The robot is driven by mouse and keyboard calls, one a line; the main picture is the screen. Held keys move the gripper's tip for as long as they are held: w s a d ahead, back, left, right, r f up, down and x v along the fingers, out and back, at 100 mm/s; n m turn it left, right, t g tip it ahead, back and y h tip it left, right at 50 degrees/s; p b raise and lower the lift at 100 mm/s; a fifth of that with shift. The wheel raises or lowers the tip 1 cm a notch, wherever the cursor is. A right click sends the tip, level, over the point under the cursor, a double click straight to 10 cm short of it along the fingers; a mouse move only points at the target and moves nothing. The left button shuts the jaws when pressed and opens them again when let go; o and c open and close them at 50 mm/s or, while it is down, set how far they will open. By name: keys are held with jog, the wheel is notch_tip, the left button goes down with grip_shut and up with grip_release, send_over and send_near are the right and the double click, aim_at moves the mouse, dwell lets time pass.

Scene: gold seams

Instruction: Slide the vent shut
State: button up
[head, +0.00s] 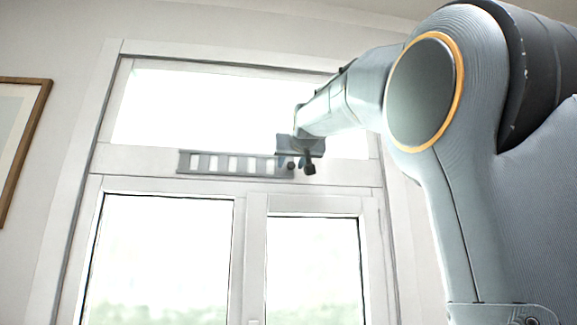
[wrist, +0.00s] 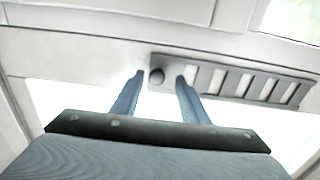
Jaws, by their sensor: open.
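The vent (head: 228,164) is a grey slotted strip on the window's cross rail, below the upper pane. Several of its slots show bright, so it looks open. In the wrist view the vent (wrist: 235,82) runs off to the right. Its small dark round knob (wrist: 157,75) sits at the strip's plain end. My gripper (wrist: 160,77) is open, with one finger on each side of the knob and gaps between. In the head view my gripper (head: 302,164) is at the vent's right end and partly hides it. I cannot tell whether the fingertips reach around the knob in depth.
Two lower window panes (head: 165,260) and a bright upper pane (head: 190,105) surround the rail. A wooden picture frame (head: 28,150) hangs on the wall at the far left. The rail left of the vent is clear.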

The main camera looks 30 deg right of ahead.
jog(key=b+v, duration=0.3)
jog(key=v, duration=0.3)
jog(key=shift+s+a, duration=0.15)
jog(key=shift+s, duration=0.2)
jog(key=w+a+f+n+g+y, duration=0.15)
jog(key=w+f, duration=0.25)
jog(key=f, duration=0.8)
jog(key=w+a+f+m+g+y, duration=0.1)
jog(key=w+f+g, duration=0.2)
jog(key=f, duration=0.9)
jog(key=s+a+f+n+g+y, duration=0.1)
jog(key=a+f, duration=0.1)
jog(key=f, duration=0.9)
jog(key=a+f+g, duration=0.2)
jog(key=a+f, duration=0.1)
jog(key=f, duration=0.8)
jog(key=s+a+f+g+b, duration=0.1)
jog(key=s+a+f+g, duration=0.1)
jog(key=s+f, duration=0.6)
jog(key=s+a+f+n+g+y+b, duration=0.1)
jog(key=s+a+f+g, duration=0.2)
jog(key=s+f, duration=0.6)
jog(key=s+a+f+g+b, duration=0.2)
jog(key=s+f, duration=0.7)
jog(key=f, duration=1.3)
jog(key=shift+a+f+n+g, duration=0.25)
jog(key=shift+n+g, duration=0.1)
jog(key=shift+g, duration=0.4)
